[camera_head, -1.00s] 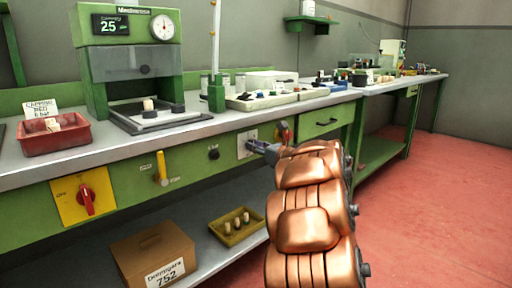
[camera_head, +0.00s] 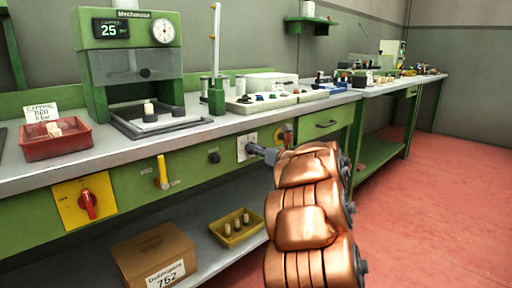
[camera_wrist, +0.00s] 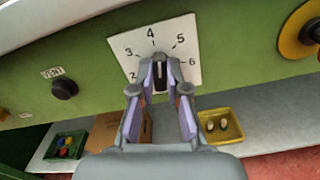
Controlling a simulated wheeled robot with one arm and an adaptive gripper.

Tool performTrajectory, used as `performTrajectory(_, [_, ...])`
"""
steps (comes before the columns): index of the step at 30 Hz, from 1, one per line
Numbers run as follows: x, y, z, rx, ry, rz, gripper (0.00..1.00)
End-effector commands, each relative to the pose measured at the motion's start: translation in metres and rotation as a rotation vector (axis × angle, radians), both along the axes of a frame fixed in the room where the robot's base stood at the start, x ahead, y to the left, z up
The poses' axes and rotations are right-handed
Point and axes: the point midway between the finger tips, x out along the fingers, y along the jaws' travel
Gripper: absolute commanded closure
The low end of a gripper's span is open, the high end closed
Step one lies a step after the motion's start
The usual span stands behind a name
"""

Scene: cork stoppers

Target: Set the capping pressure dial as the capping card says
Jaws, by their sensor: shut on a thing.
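The pressure dial's white plate (camera_wrist: 180,45) with numbers 2 to 6 is on the green bench front in the wrist view. It shows as a small pale plate (camera_head: 241,148) in the head view. My gripper (camera_wrist: 160,72) is shut on the dark dial knob (camera_wrist: 159,84), with one finger on each side. The knob lies roughly in line with the 4, but the fingers hide much of it and I cannot read its exact setting. The capping card (camera_head: 41,112) stands by the red tray and reads "CAPPING RED"; its last line is too small to read surely.
The green capping machine (camera_head: 92,62) shows 25 and has a round gauge (camera_head: 162,31). A yellow lever (camera_head: 162,170), a red switch (camera_head: 88,204) and a black vent knob (camera_wrist: 64,89) are on the bench front. A cardboard box (camera_head: 135,250) and yellow tray (camera_head: 232,240) sit below.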

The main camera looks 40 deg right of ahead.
Motion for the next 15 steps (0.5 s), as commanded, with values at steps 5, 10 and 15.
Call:
performTrajectory(5, [0.0000,-0.0006,0.0016,0.164,0.001,0.000,1.00])
performTrajectory(10, [0.0000,-0.0015,0.0020,0.327,-0.003,-0.001,1.00])
performTrajectory(15, [0.0002,-0.0020,0.0021,0.489,-0.008,0.000,1.00])
